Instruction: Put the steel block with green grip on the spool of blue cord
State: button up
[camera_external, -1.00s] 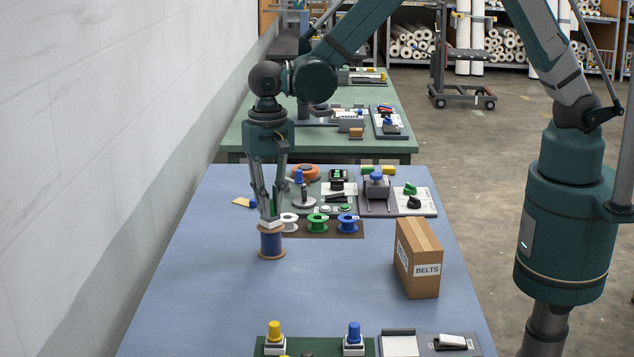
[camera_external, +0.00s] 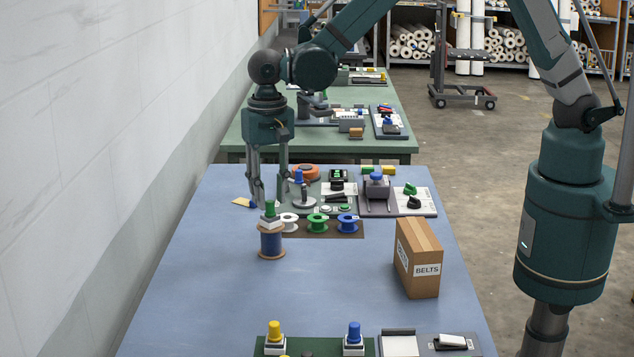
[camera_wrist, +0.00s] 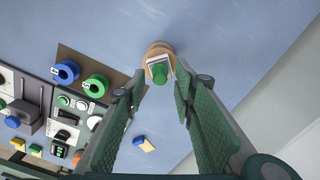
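The steel block with green grip (camera_external: 270,216) sits on top of the spool of blue cord (camera_external: 271,242), its green grip pointing up. The wooden-flanged spool stands upright on the blue table. In the wrist view the green grip (camera_wrist: 159,72) shows over the spool's flange (camera_wrist: 160,48), beyond the fingertips. My gripper (camera_external: 268,204) is just above and behind the block. In the wrist view its fingers (camera_wrist: 158,88) are spread apart, with nothing held between them.
Small white, green (camera_external: 318,222) and blue (camera_external: 347,223) spools stand on a brown mat right of the stacked spool. A cardboard box (camera_external: 418,258) stands further right. A brush-like item (camera_external: 244,203) lies at left.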

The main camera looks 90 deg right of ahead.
aim_at(270, 201)
notch_tip(270, 201, up, 9)
jog(key=shift+r, duration=0.2)
dwell(0.3)
dwell(0.5)
jog(key=s+d+r+n+t, duration=0.2)
jog(key=s+d+r+n, duration=0.15)
jog(key=s+r, duration=0.45)
jog(key=s+d+r+n+t, duration=0.15)
jog(key=s+d+r, duration=0.25)
jog(key=s+r, duration=0.45)
jog(key=s+d+f+n+t, duration=0.1)
jog(key=s+d+n+t, duration=0.1)
jog(key=s, duration=0.9)
jog(key=s+d+f+n+t, duration=0.1)
jog(key=s+d+n, duration=0.2)
jog(key=s, duration=0.8)
jog(key=shift+d+f+n+t, duration=0.3)
jog(key=shift+n+t, duration=0.05)
jog(key=shift+n, duration=0.95)
